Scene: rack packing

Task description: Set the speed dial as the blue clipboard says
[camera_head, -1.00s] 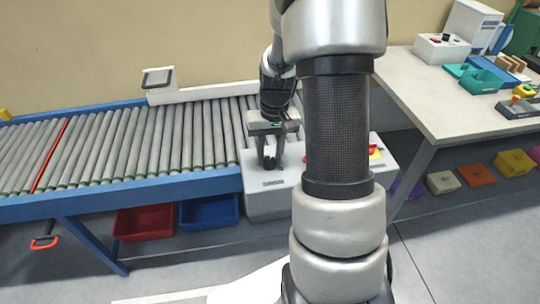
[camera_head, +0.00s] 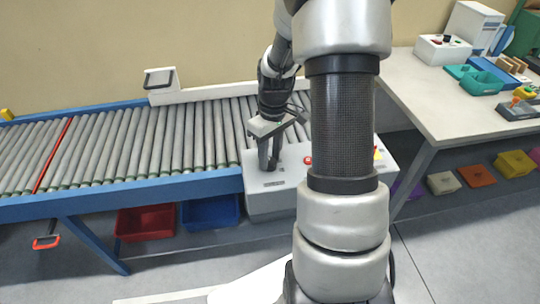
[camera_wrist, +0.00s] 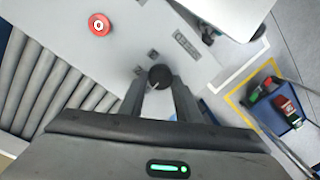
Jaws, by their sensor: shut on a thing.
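The speed dial is a round black knob (camera_wrist: 160,76) on top of a light grey control box (camera_head: 262,205). My gripper (camera_wrist: 159,86) points down over the box, with one finger on each side of the knob, shut on it. In the head view my gripper (camera_head: 269,165) hides most of the knob, and the dial's pointer cannot be made out. Small dark labels (camera_wrist: 186,46) lie around the knob; their print is too small to read. I cannot make out a readable blue clipboard; a blue flat shape (camera_head: 499,38) stands at the back right.
A red button (camera_wrist: 99,24) marked 0 sits on the same box, near the knob; it also shows in the head view (camera_head: 308,160). A roller conveyor (camera_head: 130,145) lies left of the box. A table (camera_head: 420,95) with trays stands right. My forearm blocks the middle.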

